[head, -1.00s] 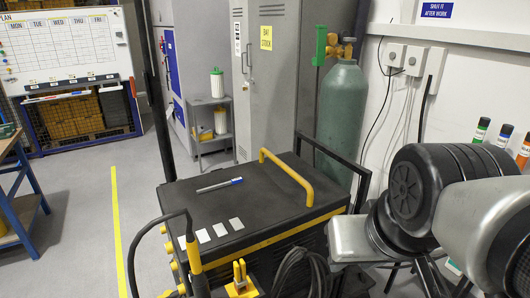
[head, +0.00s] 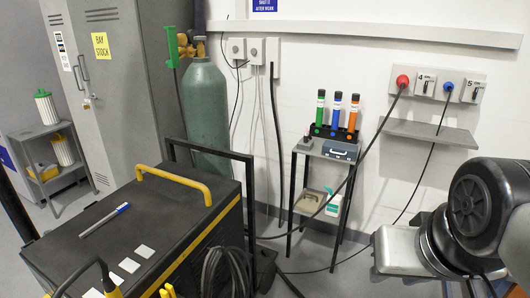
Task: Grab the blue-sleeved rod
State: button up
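The blue-sleeved rod (head: 336,113) stands upright in a black rack (head: 333,134) on a small stand (head: 326,154) by the wall. It is the middle of three rods, between a green-sleeved rod (head: 320,112) and an orange-sleeved rod (head: 353,116). Its lower end is hidden in the rack. Part of my arm shows at the lower right, well apart from the rods. My gripper is not visible in the head view.
A black cart-like machine (head: 190,220) with a yellow handle stands at front left, a pen-like stick (head: 104,220) on top. A green gas cylinder (head: 208,115) stands behind it. A wall shelf (head: 430,133) and hanging cables are right of the stand. A red-plugged cable passes close to the rods.

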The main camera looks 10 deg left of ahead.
aim_at(126, 205)
jog(key=k+j+z, duration=0.15)
jog(key=z, duration=0.35)
jog(key=k+j+z, duration=0.1)
jog(key=z, duration=0.4)
jog(key=k+z, duration=0.3)
jog(key=z, duration=0.2)
jog(key=k+j+z, duration=0.1)
jog(key=k+z, duration=0.4)
jog(key=z, duration=0.2)
jog(key=k+z, duration=0.35)
jog(key=k+j+u, duration=0.25)
jog(key=k, duration=0.15)
jog(key=k+j+u, duration=0.65)
jog(key=j+u, duration=0.15)
jog(key=k+j+u, duration=0.15)
jog(key=j+u, duration=0.45)
jog(key=j, duration=0.3)
jog(key=i+j+u, duration=0.1)
jog(key=j+u, duration=0.25)
jog(key=j, duration=0.3)
